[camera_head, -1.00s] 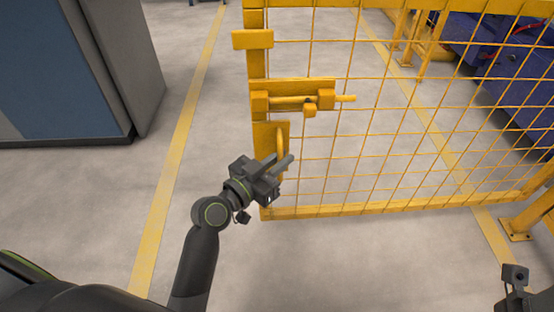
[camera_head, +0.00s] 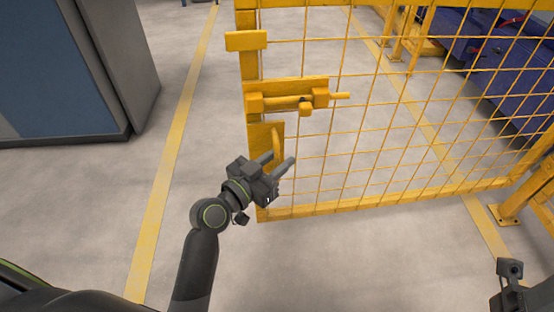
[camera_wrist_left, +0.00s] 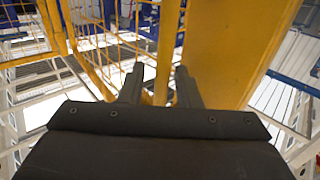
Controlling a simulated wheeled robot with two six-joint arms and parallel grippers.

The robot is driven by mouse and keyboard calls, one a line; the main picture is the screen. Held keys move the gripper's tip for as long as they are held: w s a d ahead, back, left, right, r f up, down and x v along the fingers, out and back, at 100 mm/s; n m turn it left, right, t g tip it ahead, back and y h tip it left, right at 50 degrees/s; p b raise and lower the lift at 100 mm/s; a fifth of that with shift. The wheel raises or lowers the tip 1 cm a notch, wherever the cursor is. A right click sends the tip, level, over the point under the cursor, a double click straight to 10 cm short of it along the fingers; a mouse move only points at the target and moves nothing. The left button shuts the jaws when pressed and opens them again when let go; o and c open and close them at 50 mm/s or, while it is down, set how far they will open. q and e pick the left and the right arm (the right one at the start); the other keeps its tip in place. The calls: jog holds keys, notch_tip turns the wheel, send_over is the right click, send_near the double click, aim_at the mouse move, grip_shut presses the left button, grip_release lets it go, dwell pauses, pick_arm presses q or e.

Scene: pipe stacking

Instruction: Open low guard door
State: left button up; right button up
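The guard door (camera_head: 365,207) is a yellow frame with wire mesh; no fixed post shows beside its latch edge. Its bolt latch (camera_head: 290,102) sits on the left edge, with a yellow loop handle (camera_head: 277,140) below. My left gripper (camera_head: 279,161) is at the handle's lower end, its two fingers apart. In the left wrist view, the handle bar (camera_wrist_left: 165,45) runs up between the open fingers (camera_wrist_left: 160,85); I cannot tell whether they touch it. My right gripper (camera_head: 510,270) is partly in view at the lower right; its fingers are unclear.
A blue-grey cabinet (camera_head: 70,70) stands at the upper left. A yellow post foot (camera_head: 504,217) is on the floor at the right. Blue machinery (camera_head: 500,60) lies behind the mesh. The floor left of the door is clear, with a yellow line (camera_head: 165,190).

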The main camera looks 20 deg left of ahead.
pick_arm(q)
jog(key=shift+s+a, duration=0.1)
dwell(0.3)
jog(key=v, duration=1.7)
jog(key=shift+b, duration=0.3)
jog(key=shift+s, duration=0.1)
